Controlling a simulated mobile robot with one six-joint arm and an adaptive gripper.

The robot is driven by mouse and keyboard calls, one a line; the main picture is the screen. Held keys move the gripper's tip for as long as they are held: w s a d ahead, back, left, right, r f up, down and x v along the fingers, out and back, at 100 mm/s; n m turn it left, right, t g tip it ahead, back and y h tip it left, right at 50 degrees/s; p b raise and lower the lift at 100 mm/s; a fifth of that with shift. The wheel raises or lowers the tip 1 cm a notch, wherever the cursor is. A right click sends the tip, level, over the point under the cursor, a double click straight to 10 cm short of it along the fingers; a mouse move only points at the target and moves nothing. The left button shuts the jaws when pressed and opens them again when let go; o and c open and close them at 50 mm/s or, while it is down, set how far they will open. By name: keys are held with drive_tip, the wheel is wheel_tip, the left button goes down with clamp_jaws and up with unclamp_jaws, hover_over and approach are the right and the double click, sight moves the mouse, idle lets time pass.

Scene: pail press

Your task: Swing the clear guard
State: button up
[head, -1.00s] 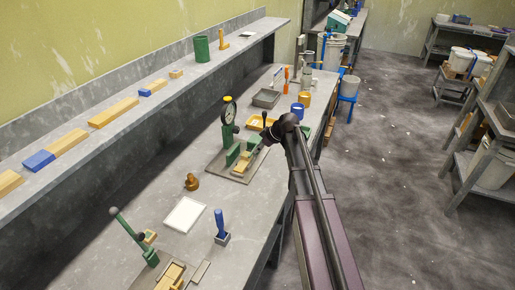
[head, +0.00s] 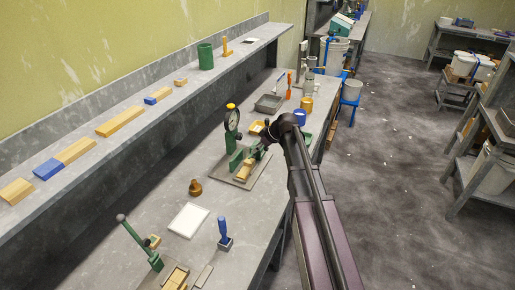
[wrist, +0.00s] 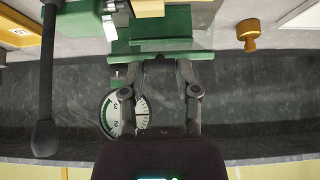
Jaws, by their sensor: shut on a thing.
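The press stands on the bench in the middle of the head view, with green blocks (head: 236,158) on a grey base plate. Its round dial gauge (head: 232,118) stands upright; the dial also shows in the wrist view (wrist: 112,115), beside the fingers. My gripper (wrist: 165,60) reaches the green part of the press (wrist: 176,22), its fingertips shut at the near edge, where the clear guard (wrist: 203,40) shows only faintly. Its outline is hard to make out. In the head view my dark wrist hides part of the press's right side.
A black-knobbed lever (wrist: 44,130) stands left of my fingers in the wrist view. A blue-handled tool (head: 224,232) stands near the bench edge.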

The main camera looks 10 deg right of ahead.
sight(246, 152)
drive_tip(key=shift+w+r, duration=0.15)
drive_tip(key=shift+w+a+r+p, duration=0.3)
drive_tip(key=shift+a+r+p, duration=0.1)
drive_tip(key=shift+r+p, duration=0.2)
drive_tip(key=shift+w+a+r+p, duration=0.3)
drive_tip(key=shift+a+r+p, duration=0.05)
drive_tip(key=shift+r+p, duration=0.25)
drive_tip(key=shift+a, duration=0.1)
drive_tip(key=shift+w, duration=0.1)
clamp_jaws()
drive_tip(key=shift+a, duration=0.1)
drive_tip(key=shift+w+a+r+p, duration=0.4)
drive_tip(key=shift+a+r+p, duration=0.1)
drive_tip(key=shift+a+p, duration=0.1)
drive_tip(key=shift+w+a+r+p, duration=0.4)
drive_tip(key=shift+a+r+p, duration=0.1)
drive_tip(key=shift+a+p, duration=0.1)
